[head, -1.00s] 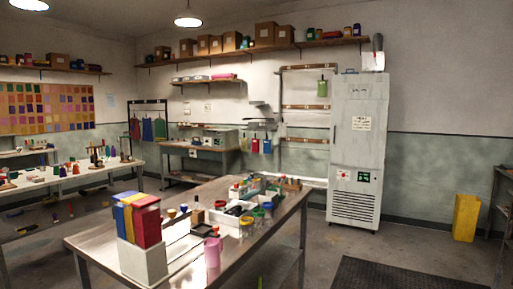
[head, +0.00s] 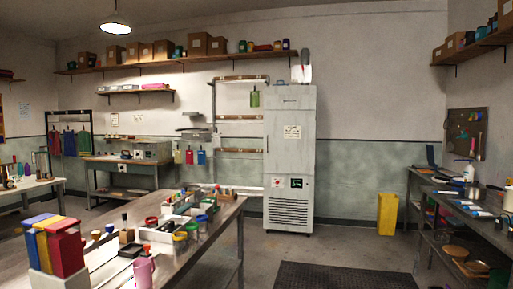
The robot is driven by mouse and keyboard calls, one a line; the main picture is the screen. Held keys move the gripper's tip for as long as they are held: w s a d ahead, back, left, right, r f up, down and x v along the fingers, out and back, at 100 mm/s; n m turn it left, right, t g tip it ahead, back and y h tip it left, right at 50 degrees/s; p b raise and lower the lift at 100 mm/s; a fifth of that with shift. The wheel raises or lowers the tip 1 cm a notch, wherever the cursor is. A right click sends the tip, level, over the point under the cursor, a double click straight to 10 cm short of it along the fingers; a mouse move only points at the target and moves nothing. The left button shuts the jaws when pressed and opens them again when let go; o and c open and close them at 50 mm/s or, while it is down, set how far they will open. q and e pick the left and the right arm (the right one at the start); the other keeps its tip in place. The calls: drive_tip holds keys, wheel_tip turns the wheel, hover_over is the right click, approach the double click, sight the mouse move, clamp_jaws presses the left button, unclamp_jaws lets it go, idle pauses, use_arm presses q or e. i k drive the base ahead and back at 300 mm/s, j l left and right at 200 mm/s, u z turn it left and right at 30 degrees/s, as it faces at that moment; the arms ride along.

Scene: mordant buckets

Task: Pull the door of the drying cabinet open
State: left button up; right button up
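The drying cabinet (head: 290,160) is a tall pale grey unit against the back wall, right of the picture's middle. Its door looks shut. A paper label is on the upper part, a small panel with a green display sits lower down, and a vent grille is near the bottom. A thin dark vertical line, perhaps a handle, runs along the door's left side. Neither of my grippers shows in the head view.
A metal table (head: 213,228) with small jars and colored boxes stands at front left. A dark floor mat (head: 345,276) lies before the cabinet. A yellow bin (head: 387,214) stands right of it. A cluttered workbench (head: 462,200) lines the right wall. The floor between table and workbench is open.

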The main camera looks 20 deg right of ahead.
sight(290, 136)
drive_tip(key=i+l+z, duration=0.4)
drive_tip(key=i, duration=0.3)
drive_tip(key=i+z, duration=0.4)
drive_tip(key=i, duration=4.2)
